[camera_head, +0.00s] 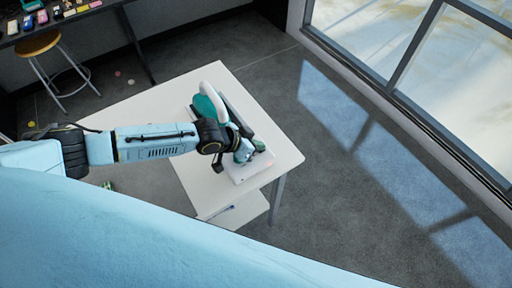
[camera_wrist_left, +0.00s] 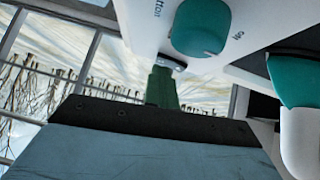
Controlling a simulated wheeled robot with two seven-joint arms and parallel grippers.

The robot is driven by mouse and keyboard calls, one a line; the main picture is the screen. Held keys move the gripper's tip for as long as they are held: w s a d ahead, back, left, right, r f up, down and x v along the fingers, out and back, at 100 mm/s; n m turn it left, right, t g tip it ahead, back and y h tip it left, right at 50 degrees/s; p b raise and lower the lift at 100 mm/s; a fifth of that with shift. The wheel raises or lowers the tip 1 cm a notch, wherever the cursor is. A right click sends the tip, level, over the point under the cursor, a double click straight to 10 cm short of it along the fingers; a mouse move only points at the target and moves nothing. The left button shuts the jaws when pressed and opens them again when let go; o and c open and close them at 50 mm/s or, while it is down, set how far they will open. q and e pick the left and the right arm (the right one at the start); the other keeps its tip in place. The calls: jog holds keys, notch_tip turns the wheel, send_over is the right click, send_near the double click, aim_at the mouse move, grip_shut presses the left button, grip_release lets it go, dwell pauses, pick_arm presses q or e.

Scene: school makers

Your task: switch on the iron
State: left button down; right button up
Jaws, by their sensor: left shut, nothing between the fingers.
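The iron (camera_head: 213,100), white and teal, stands on a white table, partly hidden behind my left arm. In the left wrist view its white body (camera_wrist_left: 146,15) fills the top, with a teal round dial (camera_wrist_left: 200,28) and lettering reading "tton" and "on" beside it. Another teal and white part (camera_wrist_left: 297,80) shows at the right edge. My left gripper (camera_head: 247,152) is shut and empty, low at the iron's near end. In the left wrist view its green fingertips (camera_wrist_left: 163,86) are just below the dial; whether they touch the iron is unclear. My right gripper is out of view.
The white table (camera_head: 150,95) is mostly bare on its left side. A stool (camera_head: 40,46) and a dark desk with small coloured items stand at the upper left. Large windows (camera_head: 440,60) line the right.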

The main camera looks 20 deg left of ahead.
pick_arm(q)
jog(key=shift+s, duration=0.4)
jog(key=shift+s+r, duration=0.15)
jog(key=shift+w, duration=0.2)
jog(key=shift+w+a, duration=0.2)
jog(key=shift+w, duration=0.2)
jog(key=shift+a, duration=0.15)
jog(key=shift+w+a+r, duration=0.1)
jog(key=shift+w+a, duration=0.15)
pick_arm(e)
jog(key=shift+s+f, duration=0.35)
pick_arm(q)
jog(key=shift+s, duration=0.1)
